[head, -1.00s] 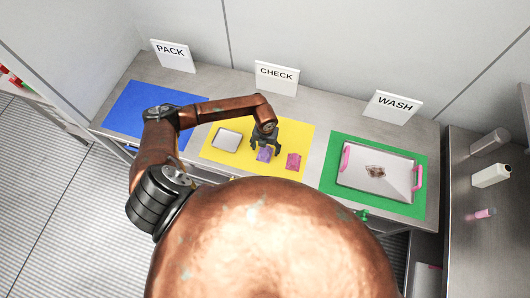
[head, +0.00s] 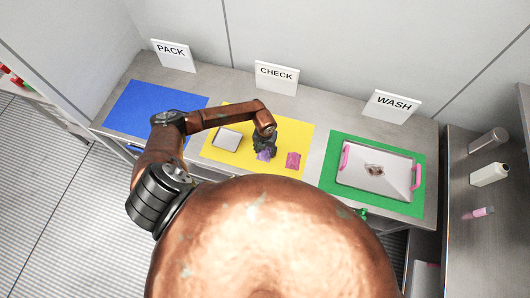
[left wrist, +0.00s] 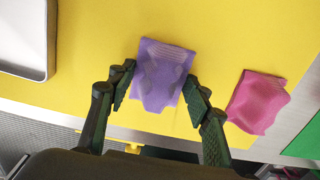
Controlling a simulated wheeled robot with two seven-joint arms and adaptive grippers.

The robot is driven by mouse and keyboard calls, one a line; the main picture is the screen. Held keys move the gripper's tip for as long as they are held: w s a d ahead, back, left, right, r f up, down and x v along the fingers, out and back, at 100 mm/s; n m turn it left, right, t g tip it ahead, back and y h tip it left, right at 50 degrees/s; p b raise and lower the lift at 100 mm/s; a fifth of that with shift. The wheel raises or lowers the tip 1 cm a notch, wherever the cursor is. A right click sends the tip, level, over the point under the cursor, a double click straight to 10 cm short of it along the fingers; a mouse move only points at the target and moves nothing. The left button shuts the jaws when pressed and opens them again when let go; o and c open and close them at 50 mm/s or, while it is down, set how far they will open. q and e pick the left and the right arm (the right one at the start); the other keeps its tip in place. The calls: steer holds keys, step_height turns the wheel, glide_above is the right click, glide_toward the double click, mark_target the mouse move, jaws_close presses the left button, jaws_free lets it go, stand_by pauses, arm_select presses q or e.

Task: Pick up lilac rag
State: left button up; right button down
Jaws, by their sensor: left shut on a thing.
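The lilac rag (head: 264,156) lies on the yellow mat (head: 296,134) under CHECK, and it also shows in the left wrist view (left wrist: 163,62). My left gripper (head: 265,146) is right over it. In the left wrist view the left gripper's fingers (left wrist: 160,82) are on either side of the rag, shut on it, and the cloth is creased between them. The rag still appears to be at mat level. My right gripper is not in view.
A pink rag (head: 293,160) lies just right of the lilac one. A small white tray (head: 228,138) is to the left. A large tray with pink handles (head: 345,160) stands on the green mat (head: 335,145). The blue mat (head: 150,100) is clear.

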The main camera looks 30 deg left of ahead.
arm_select(q)
steer(key=c, duration=0.5)
steer(key=shift+c, duration=0.2)
steer(key=shift+r, duration=0.5)
step_height(320, 180, up, 2)
steer(key=shift+s+r, duration=0.1)
steer(key=shift+r, duration=0.15)
steer(key=s+d+r+b, duration=0.1)
steer(key=s+r+b, duration=0.2)
steer(key=s+r, duration=0.6)
steer(key=s, duration=0.4)
steer(key=shift+s+d+r, duration=0.3)
steer(key=shift+s, duration=0.05)
